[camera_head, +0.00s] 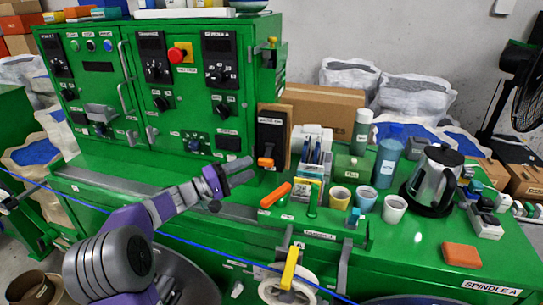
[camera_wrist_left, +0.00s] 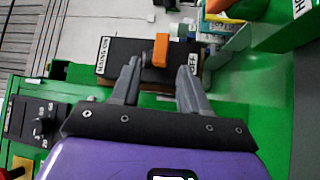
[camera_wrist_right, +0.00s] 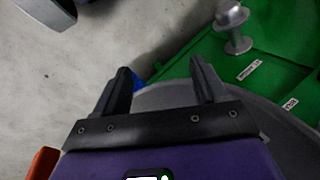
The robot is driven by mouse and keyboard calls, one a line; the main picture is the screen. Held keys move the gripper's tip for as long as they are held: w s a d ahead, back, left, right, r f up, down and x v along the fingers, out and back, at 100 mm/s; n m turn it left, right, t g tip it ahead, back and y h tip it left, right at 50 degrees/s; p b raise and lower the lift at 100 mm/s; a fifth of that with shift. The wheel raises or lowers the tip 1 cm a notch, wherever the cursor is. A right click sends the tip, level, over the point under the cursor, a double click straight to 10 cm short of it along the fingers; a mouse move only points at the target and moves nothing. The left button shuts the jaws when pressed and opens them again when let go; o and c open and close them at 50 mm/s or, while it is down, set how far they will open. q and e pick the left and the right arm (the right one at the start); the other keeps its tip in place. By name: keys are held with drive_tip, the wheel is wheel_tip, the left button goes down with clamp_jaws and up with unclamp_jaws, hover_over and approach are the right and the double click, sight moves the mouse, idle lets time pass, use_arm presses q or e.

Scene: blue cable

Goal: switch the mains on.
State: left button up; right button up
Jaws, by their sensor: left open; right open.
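The mains switch is a black upright box (camera_head: 271,136) on a brown board, with an orange lever (camera_head: 265,162) at its lower part in the head view. My left gripper (camera_head: 248,171) is open, left of the lever and apart from it. In the left wrist view the lever (camera_wrist_left: 160,50) stands just beyond the gap between the open fingertips (camera_wrist_left: 157,70). A label there seems to read MAINS, at the left of the black box (camera_wrist_left: 125,50). My right gripper (camera_wrist_right: 160,82) is open and empty in the right wrist view.
A green cabinet (camera_head: 190,125) with knobs and a red stop button (camera_head: 177,54) stands left of the switch. Right of it are a card holder (camera_head: 312,145), cups (camera_head: 341,197), bottles and a kettle (camera_head: 434,175). An orange-handled tool (camera_head: 275,195) lies in front. A blue cable (camera_head: 215,252) runs across the front.

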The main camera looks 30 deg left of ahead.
sight(265, 159)
use_arm(q)
drive_tip(key=x, duration=0.6)
drive_tip(key=shift+w+d, duration=0.15)
drive_tip(key=shift+d, duration=0.1)
